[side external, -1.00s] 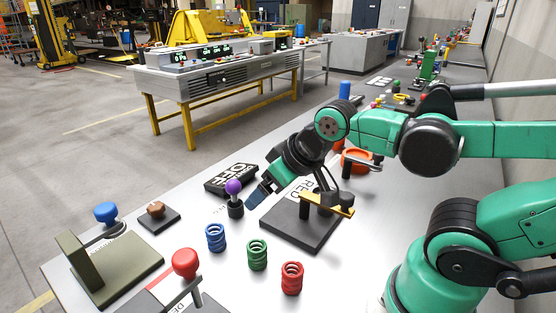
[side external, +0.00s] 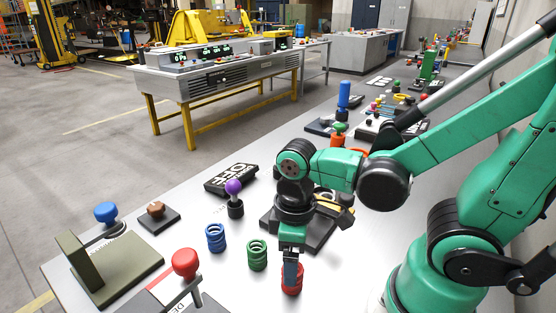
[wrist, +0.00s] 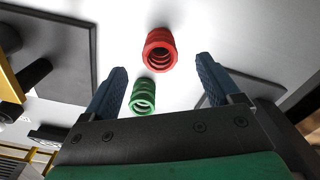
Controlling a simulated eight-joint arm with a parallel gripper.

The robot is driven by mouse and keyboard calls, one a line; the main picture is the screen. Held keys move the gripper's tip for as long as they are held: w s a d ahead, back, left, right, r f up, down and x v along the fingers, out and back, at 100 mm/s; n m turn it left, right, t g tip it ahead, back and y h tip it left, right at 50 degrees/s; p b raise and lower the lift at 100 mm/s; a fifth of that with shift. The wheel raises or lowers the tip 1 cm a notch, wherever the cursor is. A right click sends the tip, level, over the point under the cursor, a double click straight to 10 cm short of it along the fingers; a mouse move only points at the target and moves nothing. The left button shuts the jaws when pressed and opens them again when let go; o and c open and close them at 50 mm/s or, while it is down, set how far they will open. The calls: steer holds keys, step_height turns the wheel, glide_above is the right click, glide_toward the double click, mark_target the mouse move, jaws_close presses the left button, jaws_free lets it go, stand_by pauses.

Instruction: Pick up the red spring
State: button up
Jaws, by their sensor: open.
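The red spring (side external: 292,281) stands upright on the grey table, at the right end of a row with the green spring (side external: 257,255) and the blue spring (side external: 216,237). My gripper (side external: 291,284) points down over the red spring and partly hides its top in the side view. In the wrist view, my gripper (wrist: 160,82) is open with its two blue fingers apart. The red spring (wrist: 160,50) shows beyond the fingertips, roughly midway between them, with nothing held. The green spring (wrist: 145,97) shows nearer the left finger. Whether the fingers reach around the red spring is unclear.
A dark base plate (side external: 312,238) with a yellow lever lies just behind my gripper. A red-knobbed lever (side external: 185,264) and a purple-knobbed one (side external: 234,188) stand to the left. The table (side external: 250,292) is clear in front of the green spring.

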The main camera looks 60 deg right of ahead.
steer(key=shift+f, duration=2)
jaws_close()
